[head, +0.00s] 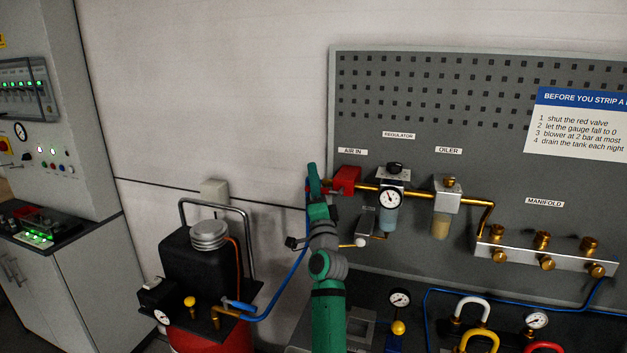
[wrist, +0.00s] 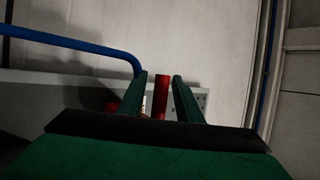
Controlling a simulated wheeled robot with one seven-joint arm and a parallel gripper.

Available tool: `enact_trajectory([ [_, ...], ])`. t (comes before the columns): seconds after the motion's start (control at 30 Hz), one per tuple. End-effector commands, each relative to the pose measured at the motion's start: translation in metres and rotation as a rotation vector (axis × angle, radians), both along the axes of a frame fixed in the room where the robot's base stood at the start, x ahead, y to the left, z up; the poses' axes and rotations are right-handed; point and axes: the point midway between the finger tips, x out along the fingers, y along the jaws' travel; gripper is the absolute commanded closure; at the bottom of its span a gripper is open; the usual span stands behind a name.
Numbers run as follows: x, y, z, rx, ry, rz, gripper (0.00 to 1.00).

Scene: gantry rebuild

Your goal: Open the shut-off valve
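The shut-off valve is red (head: 347,180) and sits at the AIR IN end of the brass pipe on the pegboard. In the wrist view its red handle (wrist: 161,96) stands upright between my two fingers, with a narrow gap on each side. My gripper (head: 313,178) is at the left side of the valve in the head view. In the wrist view my gripper (wrist: 160,92) is open around the handle. My fingers and arm hide part of the valve's left side, and I cannot tell whether either finger touches it.
The regulator gauge (head: 390,198), oiler (head: 446,200) and manifold (head: 548,252) are to the right. A blue hose (head: 285,283) runs beside my arm from the compressor (head: 195,265); a blue hose also shows in the wrist view (wrist: 85,46).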

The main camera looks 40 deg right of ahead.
Motion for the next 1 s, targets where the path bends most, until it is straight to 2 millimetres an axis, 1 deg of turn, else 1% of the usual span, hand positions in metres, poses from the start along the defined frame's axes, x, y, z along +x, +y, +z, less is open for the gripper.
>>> enact_trajectory([
  [0.23, 0.001, 0.002, 0.000, -0.002, 0.002, 0.002, 0.68],
  [0.37, -0.004, 0.005, -0.005, -0.001, 0.003, 0.003, 0.68],
  [0.47, -0.014, 0.010, -0.012, -0.001, 0.003, 0.003, 0.68],
  [0.8, -0.059, 0.034, -0.043, 0.000, 0.003, 0.001, 0.68],
  [1.0, -0.075, 0.043, -0.053, 0.000, 0.002, 0.001, 0.68],
])
